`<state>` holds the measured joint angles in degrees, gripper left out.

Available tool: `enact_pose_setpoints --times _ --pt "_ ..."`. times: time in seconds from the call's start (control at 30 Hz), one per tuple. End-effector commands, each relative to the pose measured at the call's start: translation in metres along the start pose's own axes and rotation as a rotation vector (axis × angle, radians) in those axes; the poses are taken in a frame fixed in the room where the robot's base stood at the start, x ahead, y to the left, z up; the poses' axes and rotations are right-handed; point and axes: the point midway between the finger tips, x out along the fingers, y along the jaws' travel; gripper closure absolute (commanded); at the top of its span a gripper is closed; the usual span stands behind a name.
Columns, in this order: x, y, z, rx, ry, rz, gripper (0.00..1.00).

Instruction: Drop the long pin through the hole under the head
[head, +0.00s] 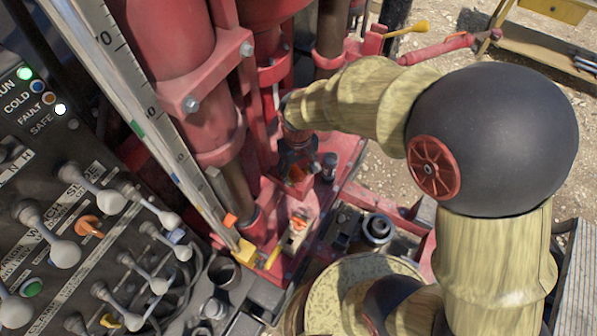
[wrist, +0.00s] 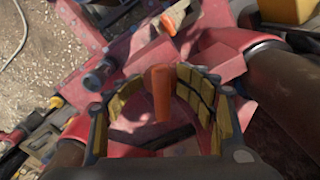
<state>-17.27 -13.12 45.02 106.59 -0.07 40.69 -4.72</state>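My gripper (wrist: 157,78) is open, with yellow-padded fingers pointing down at the red machine. An upright orange piece (wrist: 160,92), perhaps the grip of a pin, stands between the fingers, with gaps visible on both sides. In the head view my gripper (head: 298,168) is low beside the red mast, with the orange piece (head: 297,174) at its tips. A second orange piece (head: 298,223) sits on a pale block nearby; it also shows in the wrist view (wrist: 169,24). I cannot tell which is the long pin. The hole and the head are not clearly made out.
Red mast tubes (head: 165,50) stand close to the gripper. A lever panel (head: 80,220) is at left, and a slanted scale (head: 125,90) runs beside the mast. A yellow block (head: 245,252) and a dark cylinder (head: 377,230) lie nearer.

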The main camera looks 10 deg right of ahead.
Motion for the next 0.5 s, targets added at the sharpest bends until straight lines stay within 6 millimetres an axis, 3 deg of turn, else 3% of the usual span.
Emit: enact_pose_setpoints --times 0.03,0.23,0.5 --pt "0.0127 -0.0005 0.0100 0.000 -0.026 -0.002 0.59" --pt "0.0108 -0.0004 0.0098 0.000 -0.026 -0.001 0.47" --pt "0.0078 -0.0003 0.0085 0.000 -0.023 -0.001 0.47"
